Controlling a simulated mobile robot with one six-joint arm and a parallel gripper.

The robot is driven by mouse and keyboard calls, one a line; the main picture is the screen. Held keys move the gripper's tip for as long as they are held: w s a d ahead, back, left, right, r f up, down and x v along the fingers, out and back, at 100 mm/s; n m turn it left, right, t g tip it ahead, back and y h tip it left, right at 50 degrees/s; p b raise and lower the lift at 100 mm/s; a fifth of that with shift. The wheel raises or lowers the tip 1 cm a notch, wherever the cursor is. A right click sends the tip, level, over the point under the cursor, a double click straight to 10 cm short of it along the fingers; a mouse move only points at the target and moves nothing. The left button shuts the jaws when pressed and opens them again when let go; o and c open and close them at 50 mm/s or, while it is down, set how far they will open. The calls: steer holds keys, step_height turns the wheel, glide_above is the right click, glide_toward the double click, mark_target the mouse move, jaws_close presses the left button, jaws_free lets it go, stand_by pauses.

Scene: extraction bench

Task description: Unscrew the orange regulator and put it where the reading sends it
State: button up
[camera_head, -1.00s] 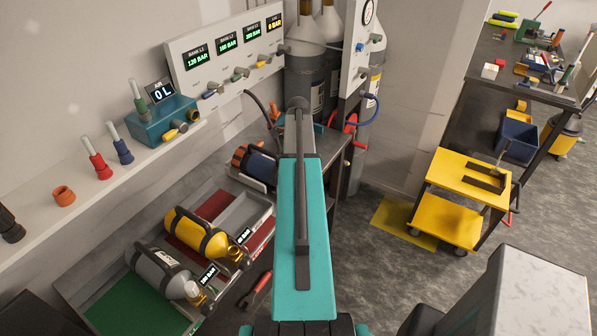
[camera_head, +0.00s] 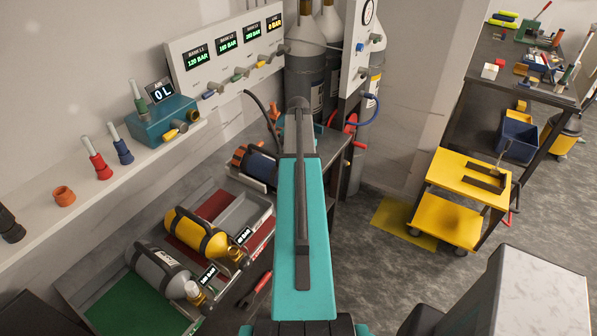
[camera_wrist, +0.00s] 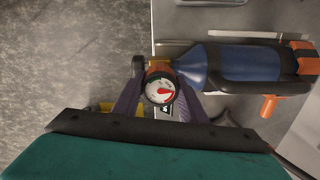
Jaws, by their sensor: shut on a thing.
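In the wrist view my gripper (camera_wrist: 160,74) is shut on the orange regulator (camera_wrist: 158,67), one dark finger on each side. Its round gauge (camera_wrist: 160,90) faces the camera, with a white dial, red and green marks and a red needle; I cannot read its value. The regulator sits at the neck of a blue cylinder (camera_wrist: 240,64), which lies on its side; whether the threads are still engaged cannot be seen. The blue cylinder also shows in the head view (camera_head: 263,166), beside my arm, which hides my gripper there.
A grey cylinder (camera_head: 160,272) and a yellow cylinder (camera_head: 195,235) lie in a tray with green, grey and red areas. A wall panel (camera_head: 228,62) carries several pressure displays. Coloured fittings and an orange ring (camera_head: 64,196) stand on the shelf. A yellow cart (camera_head: 467,176) stands right.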

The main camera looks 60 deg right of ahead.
steer(key=n, duration=1.4)
steer(key=o, duration=1.2)
steer(key=m, duration=1)
steer(key=shift+m, duration=0.4)
steer(key=m, duration=0.5)
steer(key=shift+m, duration=2.9)
